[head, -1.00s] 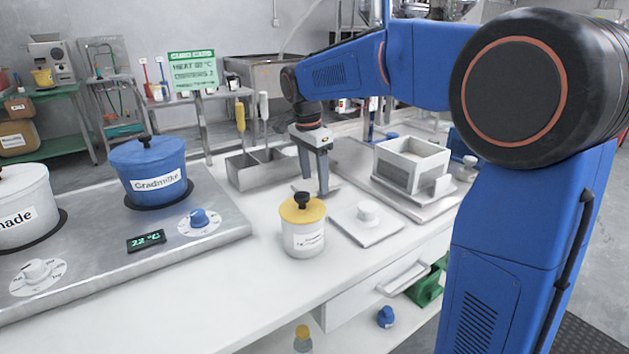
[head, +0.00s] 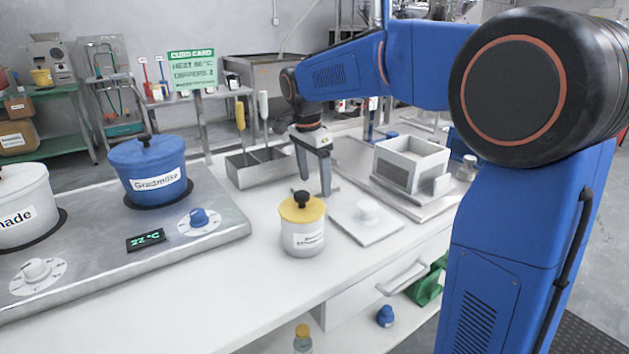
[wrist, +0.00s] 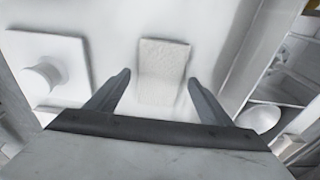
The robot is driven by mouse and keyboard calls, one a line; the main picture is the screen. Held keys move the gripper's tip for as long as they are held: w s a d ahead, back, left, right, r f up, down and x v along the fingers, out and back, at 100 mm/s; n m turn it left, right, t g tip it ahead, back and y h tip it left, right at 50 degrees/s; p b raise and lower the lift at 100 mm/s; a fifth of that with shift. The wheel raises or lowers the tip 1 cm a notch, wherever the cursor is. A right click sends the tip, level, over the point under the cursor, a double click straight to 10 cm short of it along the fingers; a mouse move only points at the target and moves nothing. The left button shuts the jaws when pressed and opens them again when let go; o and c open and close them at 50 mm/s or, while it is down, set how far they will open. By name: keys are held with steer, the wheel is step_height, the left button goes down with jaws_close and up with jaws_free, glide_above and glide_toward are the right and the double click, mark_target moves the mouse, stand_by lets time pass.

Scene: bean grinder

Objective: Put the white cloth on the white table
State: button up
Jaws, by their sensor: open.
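The white cloth (wrist: 163,72) shows in the wrist view as a small, rough-textured white rectangle lying flat on a pale surface. My gripper (wrist: 159,80) is open, with one finger to each side of the cloth and nothing held. In the head view my gripper (head: 315,192) points down over the white table (head: 235,285), behind the yellow-lidded pot. I cannot clearly make out the cloth in the head view. Whether the fingertips touch the surface is not clear.
The yellow-lidded white pot (head: 302,230) stands close in front of my gripper. A white plate with a knob (head: 367,218) lies to its right. A steel bin with utensils (head: 250,172) is behind left. A hotplate (head: 90,260) with pots fills the left. The front of the table is clear.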

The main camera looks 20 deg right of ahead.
mark_target(310, 188)
step_height(310, 188, up, 11)
steer(key=a, duration=0.1)
steer(key=shift+s+a+r, duration=0.15)
steer(key=shift+s+r, duration=0.05)
stand_by(0.4)
